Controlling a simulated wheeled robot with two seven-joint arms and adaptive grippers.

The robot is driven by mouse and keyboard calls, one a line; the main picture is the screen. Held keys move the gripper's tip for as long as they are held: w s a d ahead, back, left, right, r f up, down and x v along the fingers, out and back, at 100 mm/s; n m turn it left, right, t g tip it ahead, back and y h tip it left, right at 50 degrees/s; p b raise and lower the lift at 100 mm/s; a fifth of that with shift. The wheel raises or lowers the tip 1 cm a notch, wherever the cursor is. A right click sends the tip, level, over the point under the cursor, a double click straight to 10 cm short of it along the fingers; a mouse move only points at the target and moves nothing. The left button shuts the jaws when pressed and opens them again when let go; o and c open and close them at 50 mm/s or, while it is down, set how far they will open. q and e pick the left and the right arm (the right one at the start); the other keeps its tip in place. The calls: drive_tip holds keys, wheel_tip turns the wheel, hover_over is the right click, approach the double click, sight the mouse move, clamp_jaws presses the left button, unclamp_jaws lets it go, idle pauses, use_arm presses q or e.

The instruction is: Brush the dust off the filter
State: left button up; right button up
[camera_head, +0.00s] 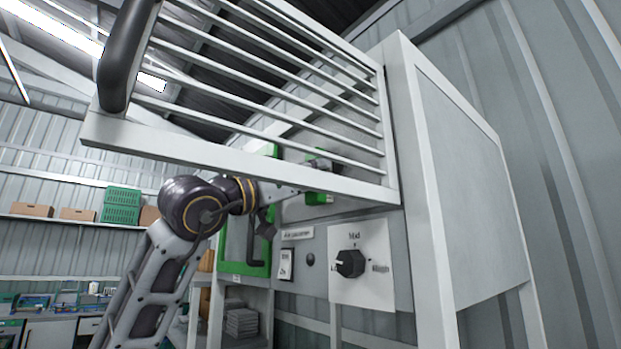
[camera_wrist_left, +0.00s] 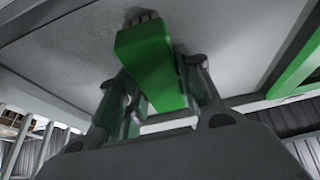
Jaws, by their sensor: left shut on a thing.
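A green brush (camera_wrist_left: 150,75) is between the fingers of my left gripper (camera_wrist_left: 152,88), which is shut on its handle. Its short brown bristles (camera_wrist_left: 141,18) are at the pale grey face of the filter (camera_wrist_left: 70,42); they look close to or against it, but I cannot tell if they touch. In the head view the green of the brush (camera_head: 319,198) shows partly behind the grille slats. My left gripper (camera_head: 318,175) there is largely hidden by the raised grille. My right gripper is in neither view.
The slatted white grille (camera_head: 250,165) stands swung out over my left arm, its dark handle (camera_head: 124,55) at upper left. The air cleaner's dial (camera_head: 350,263) and a green-framed door (camera_head: 232,270) are below. Shelves with boxes (camera_head: 78,214) are far left.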

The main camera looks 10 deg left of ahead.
use_arm(q)
drive_tip(key=s+d, duration=0.2)
drive_tip(key=d, duration=0.1)
drive_tip(key=shift+s, duration=0.1)
idle(0.8)
drive_tip(key=shift+d, duration=0.15)
drive_tip(key=shift+s+d, duration=0.55)
drive_tip(key=shift+d, duration=0.2)
drive_tip(key=shift+s+d, duration=0.55)
drive_tip(key=shift+d, duration=0.15)
drive_tip(key=shift+r, duration=0.1)
drive_tip(key=shift+r+p, duration=0.4)
drive_tip(key=shift+r, duration=0.3)
